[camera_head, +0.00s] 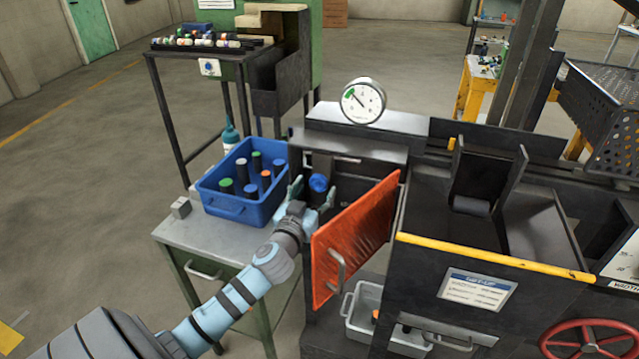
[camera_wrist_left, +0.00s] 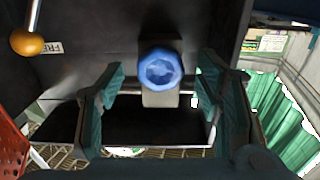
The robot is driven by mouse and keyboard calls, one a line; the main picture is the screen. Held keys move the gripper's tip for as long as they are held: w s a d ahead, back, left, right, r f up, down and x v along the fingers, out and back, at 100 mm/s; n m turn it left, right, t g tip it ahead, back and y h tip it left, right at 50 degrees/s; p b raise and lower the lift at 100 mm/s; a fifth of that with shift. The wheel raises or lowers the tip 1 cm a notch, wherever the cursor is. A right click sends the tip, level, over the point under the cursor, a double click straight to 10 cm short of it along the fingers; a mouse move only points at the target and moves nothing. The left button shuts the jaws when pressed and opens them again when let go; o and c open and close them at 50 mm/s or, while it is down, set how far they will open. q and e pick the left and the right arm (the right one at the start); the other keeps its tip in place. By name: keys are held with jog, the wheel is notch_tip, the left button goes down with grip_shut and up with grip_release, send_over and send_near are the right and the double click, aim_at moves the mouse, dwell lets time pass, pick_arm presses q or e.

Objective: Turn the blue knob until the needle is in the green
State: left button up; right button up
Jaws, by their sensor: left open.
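The blue knob (camera_head: 318,183) sits on the dark front of the furnace, left of the orange door. In the left wrist view the blue knob (camera_wrist_left: 160,69) is faceted and stands on a grey mount. My left gripper (camera_head: 312,193) is open, its fingers on either side of the knob. In the wrist view my left gripper (camera_wrist_left: 160,88) shows a gap between each finger and the knob. The round white gauge (camera_head: 363,101) stands on top of the furnace. It has a green band at its upper left, and a dark needle whose exact reading is too small to tell. My right gripper is not seen.
The orange door (camera_head: 355,240) stands open just right of my left gripper. A blue crate (camera_head: 243,183) with several capped billets is on the grey table (camera_head: 190,235) to the left. A light bin (camera_head: 362,318) sits below the door. A red handwheel (camera_head: 585,340) is at lower right.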

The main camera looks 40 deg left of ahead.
aim_at(317, 186)
pick_arm(q)
jog(key=shift+x, duration=1.75)
jog(key=c, duration=1.2)
jog(key=m, duration=0.2)
jog(key=shift+m, duration=0.4)
jog(key=o, duration=1.2)
